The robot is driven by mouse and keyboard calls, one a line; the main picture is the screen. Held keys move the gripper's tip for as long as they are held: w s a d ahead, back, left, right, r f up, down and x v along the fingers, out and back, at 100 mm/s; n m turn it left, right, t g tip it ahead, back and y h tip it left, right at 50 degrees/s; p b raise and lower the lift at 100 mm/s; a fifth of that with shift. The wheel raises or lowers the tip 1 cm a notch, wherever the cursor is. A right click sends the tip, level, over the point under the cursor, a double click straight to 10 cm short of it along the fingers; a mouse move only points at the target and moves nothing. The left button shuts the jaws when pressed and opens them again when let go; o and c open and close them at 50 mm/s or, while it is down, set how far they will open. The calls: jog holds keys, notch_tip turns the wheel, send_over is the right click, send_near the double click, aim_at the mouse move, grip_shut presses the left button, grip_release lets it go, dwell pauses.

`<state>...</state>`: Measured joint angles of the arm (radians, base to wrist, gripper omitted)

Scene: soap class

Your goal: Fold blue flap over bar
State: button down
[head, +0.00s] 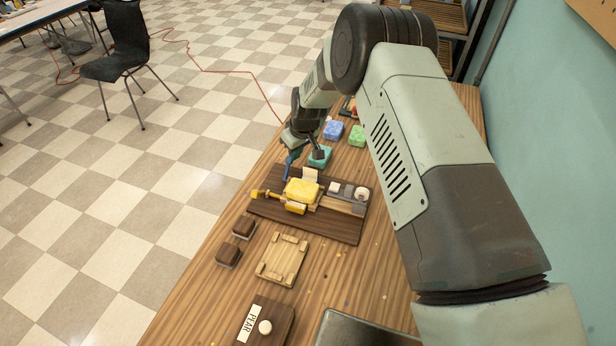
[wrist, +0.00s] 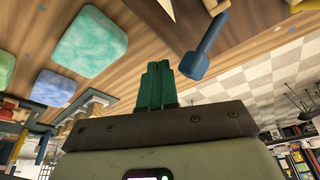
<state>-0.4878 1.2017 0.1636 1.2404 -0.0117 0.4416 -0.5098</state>
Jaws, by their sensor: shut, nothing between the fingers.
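A yellow bar (head: 302,190) lies on a dark wooden board (head: 345,232) in the middle of the bench. A pale flap (head: 310,174) stands at its far edge. No blue flap can be made out at the bar. A blue paddle-shaped piece (head: 291,163) is just beyond the board; in the wrist view (wrist: 205,48) it is right of my fingers, and I cannot tell if it is the flap. My gripper (head: 317,150) is beyond the bar, near a teal block (head: 321,160). In the wrist view its green fingers (wrist: 158,68) are together and empty.
Blue (head: 333,130) and green (head: 357,136) blocks lie farther back. Grey and white pieces (head: 348,190) sit right of the bar. A yellow-ended rod (head: 262,194) sticks out left. My arm covers the right side.

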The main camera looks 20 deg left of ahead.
jog(key=shift+s, duration=0.25)
jog(key=shift+s+r, duration=0.45)
jog(key=shift+s, duration=0.2)
jog(key=shift+s+r, duration=0.1)
dwell(0.3)
jog(key=shift+s+r, duration=0.2)
jog(key=shift+s, duration=0.5)
